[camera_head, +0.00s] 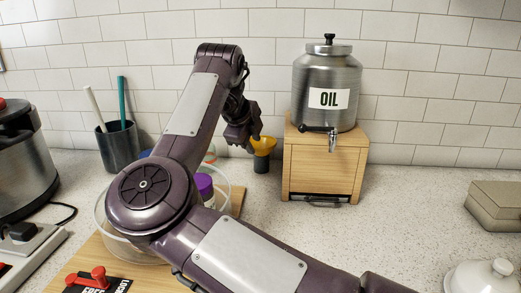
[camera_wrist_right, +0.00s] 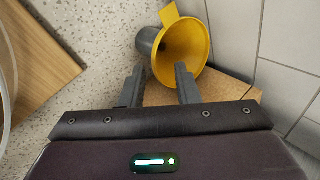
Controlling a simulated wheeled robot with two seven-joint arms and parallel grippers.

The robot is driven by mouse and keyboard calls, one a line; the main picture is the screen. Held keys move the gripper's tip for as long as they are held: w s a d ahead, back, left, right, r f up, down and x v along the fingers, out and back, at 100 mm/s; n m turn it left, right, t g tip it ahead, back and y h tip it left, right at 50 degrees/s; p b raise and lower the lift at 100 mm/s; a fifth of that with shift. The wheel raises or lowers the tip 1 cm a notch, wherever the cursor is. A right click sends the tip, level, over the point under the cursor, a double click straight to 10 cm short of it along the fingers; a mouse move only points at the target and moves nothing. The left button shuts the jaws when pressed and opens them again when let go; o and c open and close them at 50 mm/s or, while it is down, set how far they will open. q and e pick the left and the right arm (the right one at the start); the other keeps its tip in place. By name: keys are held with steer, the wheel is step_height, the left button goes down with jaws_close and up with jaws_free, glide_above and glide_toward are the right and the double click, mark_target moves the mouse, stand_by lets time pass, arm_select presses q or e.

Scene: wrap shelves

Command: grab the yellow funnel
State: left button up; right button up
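The yellow funnel (camera_head: 265,146) sits upright in a dark grey holder (camera_head: 261,164) on the counter, left of the oil dispenser's wooden stand. In the right wrist view the funnel (camera_wrist_right: 189,42) shows its wide mouth and a flat tab, with the grey holder (camera_wrist_right: 147,40) partly behind it. My right gripper (camera_head: 253,138) is close beside the funnel on its left in the head view. In the wrist view its two fingers (camera_wrist_right: 159,70) are apart with nothing held between them. The right finger overlaps the funnel's rim in the picture; I cannot tell if it touches. My left gripper is out of view.
A steel oil dispenser (camera_head: 327,80) stands on a wooden stand (camera_head: 325,168) right of the funnel. A clear bowl (camera_head: 102,225) and wooden board (camera_head: 84,262) lie under my arm. A dark cup (camera_head: 119,149) with utensils stands left. The counter between stand and grey box (camera_head: 497,207) is clear.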

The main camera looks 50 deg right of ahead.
mark_target(256, 149)
steer(key=x, duration=0.4)
steer(key=shift+f, duration=0.15)
jaws_close()
